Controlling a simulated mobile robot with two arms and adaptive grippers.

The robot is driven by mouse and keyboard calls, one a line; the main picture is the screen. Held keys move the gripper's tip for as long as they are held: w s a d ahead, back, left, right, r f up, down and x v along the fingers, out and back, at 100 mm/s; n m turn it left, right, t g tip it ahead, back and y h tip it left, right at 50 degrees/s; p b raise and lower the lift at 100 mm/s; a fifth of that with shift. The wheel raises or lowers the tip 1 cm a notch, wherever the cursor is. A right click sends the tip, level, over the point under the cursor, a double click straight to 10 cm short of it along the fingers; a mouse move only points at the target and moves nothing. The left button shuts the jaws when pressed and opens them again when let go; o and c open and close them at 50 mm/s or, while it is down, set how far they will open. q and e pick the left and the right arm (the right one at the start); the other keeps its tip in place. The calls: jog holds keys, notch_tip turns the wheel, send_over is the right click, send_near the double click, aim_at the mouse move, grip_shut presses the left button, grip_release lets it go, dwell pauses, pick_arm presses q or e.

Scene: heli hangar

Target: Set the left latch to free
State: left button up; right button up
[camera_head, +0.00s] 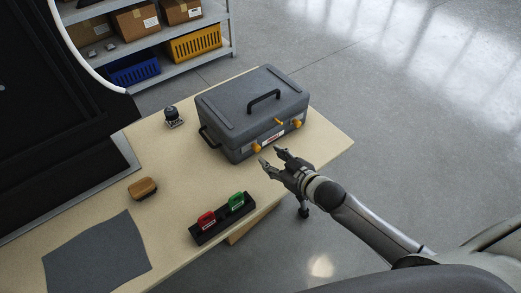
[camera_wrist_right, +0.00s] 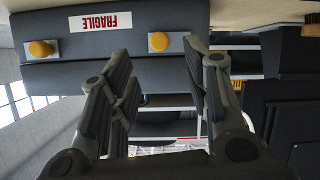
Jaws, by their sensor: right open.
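A grey hard case (camera_head: 235,108) stands closed on the table, with a black handle on its lid. The left latch (camera_head: 257,148) is a yellow knob low on its front face, and the right latch (camera_head: 297,124) is a similar yellow knob. My right gripper (camera_head: 270,157) is open and empty just in front of the left latch, apart from it. The right wrist view looks upside down; there the left latch (camera_wrist_right: 159,41) shows above the gap between my right fingers (camera_wrist_right: 155,70). The right latch also shows there (camera_wrist_right: 41,49). My left gripper is not in view.
A black holder (camera_head: 222,219) with a red and a green handled item stands at the table's front edge. A brown block (camera_head: 142,188), a grey cloth (camera_head: 97,254) and a small dark device (camera_head: 173,117) lie to the left. A shelf with bins stands behind.

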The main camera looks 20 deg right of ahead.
aim_at(258, 150)
jog(key=x, duration=0.7)
jog(key=shift+w+f, duration=0.1)
jog(key=shift+w, duration=0.05)
grip_shut()
